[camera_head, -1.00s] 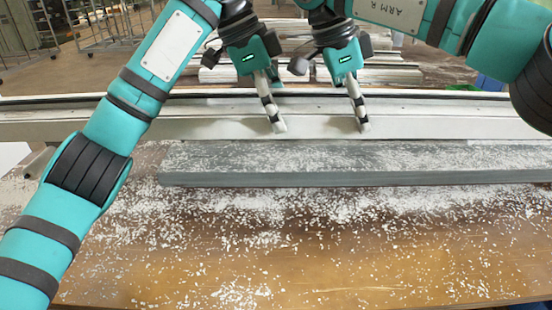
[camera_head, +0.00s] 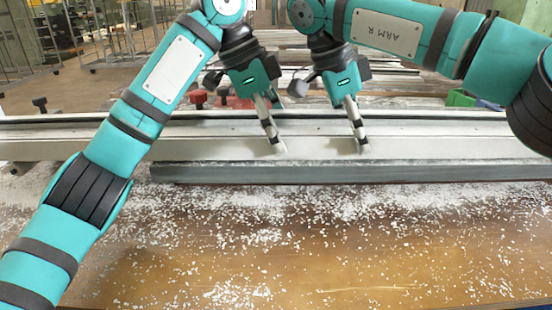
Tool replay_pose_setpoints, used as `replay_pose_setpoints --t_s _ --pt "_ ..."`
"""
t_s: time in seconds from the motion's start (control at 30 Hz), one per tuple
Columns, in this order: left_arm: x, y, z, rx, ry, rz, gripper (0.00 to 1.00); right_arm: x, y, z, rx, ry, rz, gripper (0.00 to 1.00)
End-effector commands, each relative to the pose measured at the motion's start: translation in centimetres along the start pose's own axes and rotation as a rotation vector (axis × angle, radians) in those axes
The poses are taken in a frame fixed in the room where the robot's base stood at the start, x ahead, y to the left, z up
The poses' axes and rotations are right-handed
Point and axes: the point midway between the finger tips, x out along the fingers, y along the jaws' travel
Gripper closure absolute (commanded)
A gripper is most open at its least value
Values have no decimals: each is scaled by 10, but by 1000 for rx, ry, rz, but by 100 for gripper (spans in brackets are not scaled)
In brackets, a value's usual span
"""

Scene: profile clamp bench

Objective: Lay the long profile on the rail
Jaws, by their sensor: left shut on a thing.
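The long profile (camera_head: 430,149) is a pale beam running across the whole picture, and both its ends are out of view. My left gripper (camera_head: 275,146) is shut on it left of the middle. My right gripper (camera_head: 360,143) is shut on it a little farther right. The front fingers lie against its near face; the rear fingers are hidden. The grey rail (camera_head: 400,173) lies in front and below, with its left end in view. The profile's lower edge meets the strip of rail top in the picture. I cannot tell whether they touch.
Wood-brown bench top (camera_head: 300,265) with scattered white chips is free in front of the rail. Red knobs (camera_head: 197,98) and a black knob (camera_head: 40,103) stand behind the profile. Stacked bars (camera_head: 400,82) lie farther back, and a green box (camera_head: 461,98) at the right.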

Motion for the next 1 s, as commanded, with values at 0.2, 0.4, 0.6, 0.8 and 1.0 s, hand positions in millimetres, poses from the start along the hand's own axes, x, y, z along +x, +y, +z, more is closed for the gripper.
replay_pose_setpoints --t_s 0.2,0.4,0.6,0.8,1.0 --pt "5 -2 2 -6 3 -6 23 5 1 4 -10 0 3 23" --pt "4 -2 2 -4 3 -6 6 4 0 3 -4 -1 -1 6" --pt "4 -2 2 -3 3 -7 6 4 -1 2 1 -1 -4 6" --pt "-5 -2 2 -5 2 -9 6 4 -1 1 4 -1 -5 6" --pt "-35 -1 2 -4 1 -11 6 4 -1 1 6 -1 -5 6"
